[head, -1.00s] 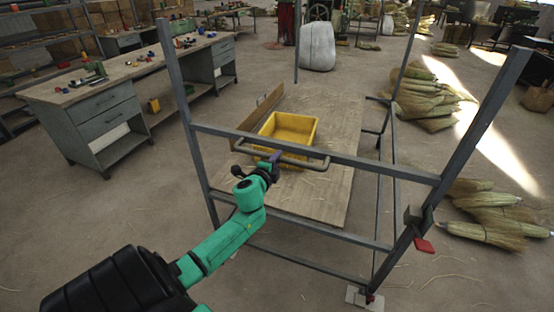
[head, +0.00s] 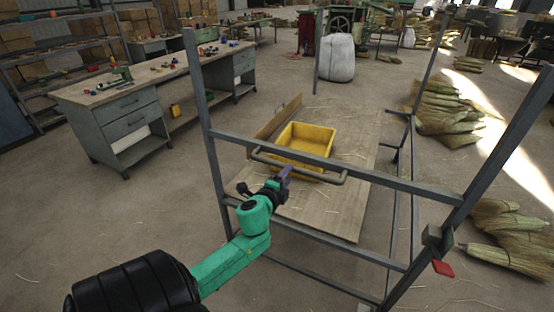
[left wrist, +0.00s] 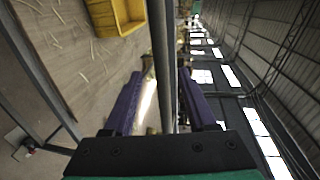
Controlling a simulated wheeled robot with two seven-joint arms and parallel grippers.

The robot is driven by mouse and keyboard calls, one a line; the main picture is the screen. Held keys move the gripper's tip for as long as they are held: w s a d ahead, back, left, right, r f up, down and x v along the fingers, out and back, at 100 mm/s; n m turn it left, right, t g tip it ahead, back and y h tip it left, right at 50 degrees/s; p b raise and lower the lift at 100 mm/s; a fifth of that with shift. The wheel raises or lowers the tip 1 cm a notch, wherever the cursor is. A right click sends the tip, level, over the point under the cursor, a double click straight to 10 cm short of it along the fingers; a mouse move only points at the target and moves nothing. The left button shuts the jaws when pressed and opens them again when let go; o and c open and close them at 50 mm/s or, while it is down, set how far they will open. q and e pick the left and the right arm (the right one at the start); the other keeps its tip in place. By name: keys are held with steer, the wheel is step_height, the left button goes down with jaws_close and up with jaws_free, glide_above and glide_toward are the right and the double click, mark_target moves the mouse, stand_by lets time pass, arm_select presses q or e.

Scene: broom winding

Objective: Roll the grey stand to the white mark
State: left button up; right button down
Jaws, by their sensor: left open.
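The grey stand (head: 318,164) is a metal frame with tall posts and a wooden board deck (head: 340,210), in the middle of the head view. A handle bar (head: 325,178) sticks out from its near crossbar. My left gripper (head: 284,173) has purple fingers and is at the left part of this handle. In the left wrist view the fingers of my left gripper (left wrist: 162,105) are apart, and a grey bar (left wrist: 160,45) runs between them in the picture. I cannot tell if they touch it. I cannot make out the white mark. My right gripper is out of view.
A yellow bin (head: 303,142) sits on the deck. A grey workbench (head: 130,118) stands at the left, a white sack (head: 337,60) at the back. Broom bundles (head: 450,110) lie on the floor at the right. The floor between workbench and stand is clear.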

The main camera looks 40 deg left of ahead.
arm_select(q)
steer(key=v, duration=0.9)
steer(key=shift+b, duration=0.45)
